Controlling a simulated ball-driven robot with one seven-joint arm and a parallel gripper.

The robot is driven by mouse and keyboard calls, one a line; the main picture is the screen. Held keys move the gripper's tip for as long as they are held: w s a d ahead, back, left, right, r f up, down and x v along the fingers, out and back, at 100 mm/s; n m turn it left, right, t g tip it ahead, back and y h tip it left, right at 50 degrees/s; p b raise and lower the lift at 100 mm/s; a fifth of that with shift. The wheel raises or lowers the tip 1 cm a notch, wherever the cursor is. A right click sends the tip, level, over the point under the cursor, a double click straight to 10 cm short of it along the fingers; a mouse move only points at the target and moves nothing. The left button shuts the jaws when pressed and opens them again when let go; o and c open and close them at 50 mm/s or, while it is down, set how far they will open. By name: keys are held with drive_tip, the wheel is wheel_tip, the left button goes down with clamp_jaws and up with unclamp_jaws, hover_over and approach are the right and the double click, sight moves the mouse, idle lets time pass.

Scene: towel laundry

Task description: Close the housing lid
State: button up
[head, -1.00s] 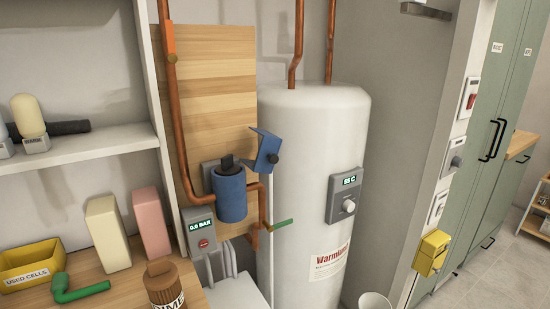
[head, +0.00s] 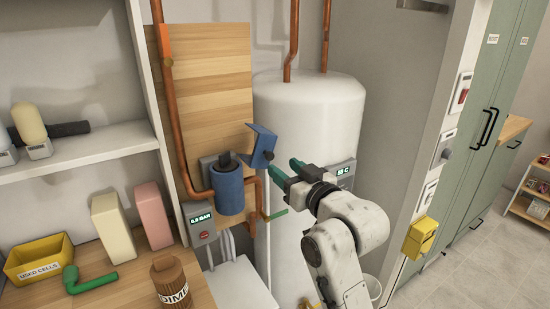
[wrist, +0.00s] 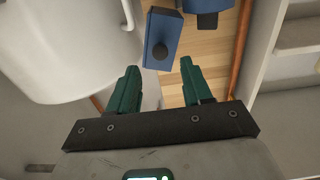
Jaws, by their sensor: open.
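The blue cylindrical housing (head: 230,194) is mounted on the pipework in front of the wooden board, with a dark piece at its top. Its blue lid (head: 262,146) stands swung open and tilted to the right of the housing, with a dark round knob on its side. My gripper (head: 282,171) is open and empty, just right of the lid and pointing at it, apart from it. In the wrist view the lid (wrist: 164,28) and its knob (wrist: 160,52) lie ahead of the green fingers. Only part of the housing (wrist: 207,19) shows there, at the top edge.
The white tank (head: 308,115) stands close behind my gripper. Copper pipes (head: 171,110) run left of the housing. A grey pressure box (head: 201,222) sits below it. The bench at left holds a yellow bin (head: 38,259), a green elbow (head: 88,280) and a brown jar (head: 170,283).

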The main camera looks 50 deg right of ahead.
sight(271, 158)
drive_tip(key=shift+p+x, duration=0.35)
drive_tip(key=shift+x, duration=2.35)
drive_tip(key=shift+c, duration=0.2)
clamp_jaws()
